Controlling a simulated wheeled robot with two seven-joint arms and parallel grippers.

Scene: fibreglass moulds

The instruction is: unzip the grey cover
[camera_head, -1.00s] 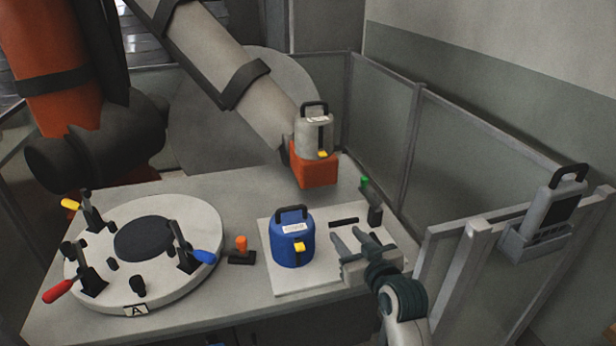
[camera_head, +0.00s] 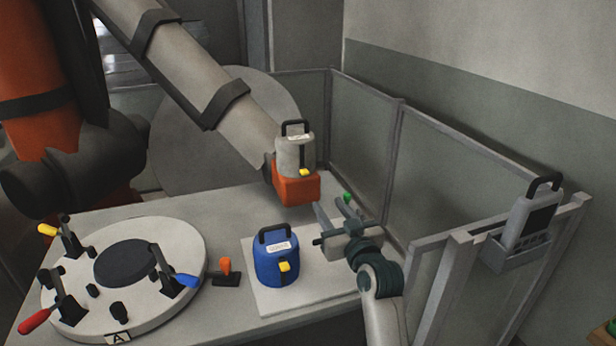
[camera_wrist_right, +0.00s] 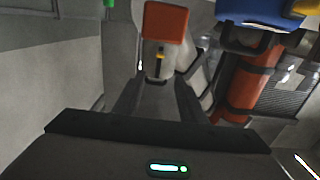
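The grey cover (camera_head: 294,156) has a black handle on top, a white label, a dark zip line down its front and a yellow pull tab (camera_head: 304,172) near its bottom. It sits on an orange block at the end of a large grey arm. My right gripper (camera_head: 330,208) is open and empty, to the right of and below the cover, apart from it. In the right wrist view, the cover (camera_wrist_right: 152,68) and yellow tab (camera_wrist_right: 160,56) appear upside down, beyond and between my open fingers. My left gripper is not in view.
A blue cover (camera_head: 279,264) with a yellow tab stands on a white board below. A round plate (camera_head: 190,250) with several clamps lies left. A green-topped clamp (camera_head: 347,197) is close behind my gripper. Fence panels (camera_head: 440,185) and a handheld device in a holder (camera_head: 527,220) are right.

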